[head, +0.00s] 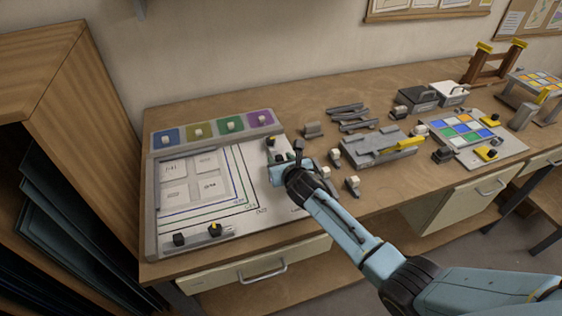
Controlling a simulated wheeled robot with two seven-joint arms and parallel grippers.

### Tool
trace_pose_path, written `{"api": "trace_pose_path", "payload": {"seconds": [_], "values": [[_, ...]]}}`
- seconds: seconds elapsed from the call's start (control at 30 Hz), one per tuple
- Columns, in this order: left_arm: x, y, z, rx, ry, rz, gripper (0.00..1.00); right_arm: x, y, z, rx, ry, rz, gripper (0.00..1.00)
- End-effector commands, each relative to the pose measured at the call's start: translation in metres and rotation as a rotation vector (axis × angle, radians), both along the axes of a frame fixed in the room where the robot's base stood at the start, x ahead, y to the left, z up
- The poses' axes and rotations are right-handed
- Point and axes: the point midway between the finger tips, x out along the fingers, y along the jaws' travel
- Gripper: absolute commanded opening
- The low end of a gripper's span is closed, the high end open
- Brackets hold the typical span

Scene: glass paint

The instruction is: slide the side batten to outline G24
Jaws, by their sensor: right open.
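A white board (264,199) with nested coloured corner outlines lies at the left of the bench; the outline labels are too small to read surely. What looks like the side batten (272,151), grey with dark knobs, is at the board's right side and partly hidden by my right gripper. My right gripper (284,163) is open and low over the board's right edge, close to this batten; I cannot tell whether they touch. My left gripper is not in view.
A strip of coloured tiles (212,129) runs behind the board. Small knobbed blocks (352,183) stand to the right of my gripper, near a grey fixture with a yellow handle (405,145). A coloured grid panel (462,131) lies farther right. A wooden rack (50,75) borders the left.

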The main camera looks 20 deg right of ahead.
Motion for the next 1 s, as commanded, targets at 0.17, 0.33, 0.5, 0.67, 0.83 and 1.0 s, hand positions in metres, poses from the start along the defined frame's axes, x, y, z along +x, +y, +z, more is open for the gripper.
{"api": "trace_pose_path", "payload": {"seconds": [0.17, 0.33, 0.5, 0.67, 0.83, 1.0], "values": [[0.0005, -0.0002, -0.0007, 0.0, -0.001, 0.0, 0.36, 0.0025, 0.0004, -0.0006, 0.0, 0.0, 0.0, 0.42], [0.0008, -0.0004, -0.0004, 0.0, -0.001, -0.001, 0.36, 0.0023, 0.0003, -0.0006, 0.001, 0.0, 0.0, 0.41], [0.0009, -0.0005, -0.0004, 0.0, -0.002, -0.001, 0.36, 0.0022, 0.0002, -0.0007, 0.0, 0.0, 0.0, 0.18], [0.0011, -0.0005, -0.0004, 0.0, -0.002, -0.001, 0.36, 0.0021, 0.0002, -0.0007, 0.0, 0.0, 0.0, 0.0], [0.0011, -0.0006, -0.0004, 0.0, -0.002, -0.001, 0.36, 0.0019, 0.0002, -0.0009, 0.001, 0.001, 0.0, 0.0], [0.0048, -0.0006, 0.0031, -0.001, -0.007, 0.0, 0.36, -0.0038, -0.0018, -0.0014, 0.002, 0.005, -0.025, 0.0]]}}
